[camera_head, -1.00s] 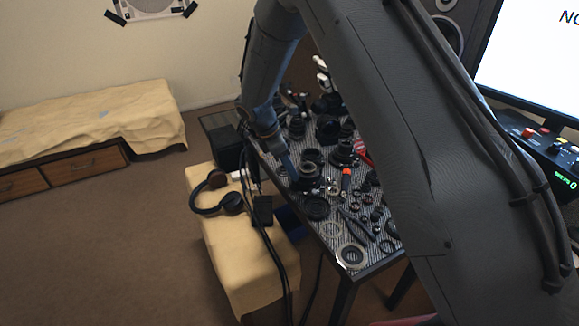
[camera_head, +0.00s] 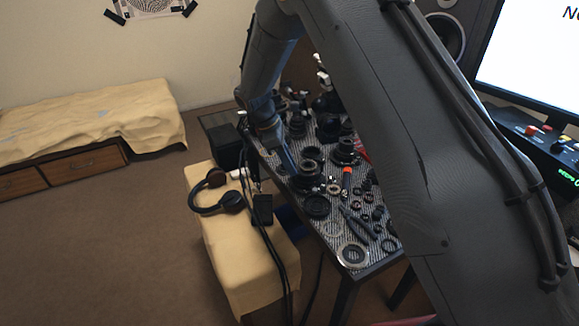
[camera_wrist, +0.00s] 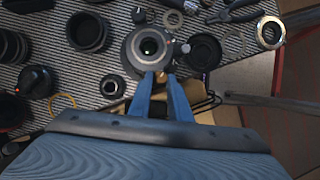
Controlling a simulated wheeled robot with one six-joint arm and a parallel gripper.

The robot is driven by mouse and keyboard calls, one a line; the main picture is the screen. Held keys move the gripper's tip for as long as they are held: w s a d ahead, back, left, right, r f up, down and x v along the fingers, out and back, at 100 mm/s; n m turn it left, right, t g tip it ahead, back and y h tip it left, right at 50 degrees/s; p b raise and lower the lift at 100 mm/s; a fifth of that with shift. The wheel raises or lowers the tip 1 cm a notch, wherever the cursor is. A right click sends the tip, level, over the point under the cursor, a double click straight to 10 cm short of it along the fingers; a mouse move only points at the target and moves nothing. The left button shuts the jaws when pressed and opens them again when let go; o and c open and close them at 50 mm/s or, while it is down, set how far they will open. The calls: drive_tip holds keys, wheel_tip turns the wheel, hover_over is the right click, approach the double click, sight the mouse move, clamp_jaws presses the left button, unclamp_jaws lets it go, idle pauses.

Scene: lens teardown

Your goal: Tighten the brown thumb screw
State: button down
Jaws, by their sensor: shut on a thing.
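In the wrist view, my gripper (camera_wrist: 160,79) has its two blue fingers closed in at the lower right side of a dark lens body (camera_wrist: 133,61) with a greenish glass centre. A small brown piece, the thumb screw (camera_wrist: 161,76), shows between the fingertips at the lens's edge. The fingers are shut on it and hide most of it. How far the screw is turned in cannot be seen. In the head view, my gripper (camera_head: 291,169) points down at the lens (camera_head: 308,177) near the left edge of the table.
The patterned table (camera_head: 329,236) is crowded with lens parts, rings and pliers (camera_head: 358,224). A dark round cap (camera_wrist: 203,52) lies close right of the lens. Headphones (camera_head: 218,200) rest on a cloth-covered bench (camera_head: 222,240) beside the table, with cables hanging there.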

drive_tip(key=shift+w+m+g+y+b, duration=0.15)
drive_tip(key=shift+m+g+b, duration=0.3)
drive_tip(key=shift+m, duration=0.65)
drive_tip(key=shift+w+m+g+y+b, duration=0.15)
drive_tip(key=shift+m+g+b, duration=0.25)
drive_tip(key=shift+m, duration=0.7)
drive_tip(key=shift+s, duration=0.1)
drive_tip(key=c, duration=1.6)
unclamp_jaws()
drive_tip(key=shift+d, duration=0.1)
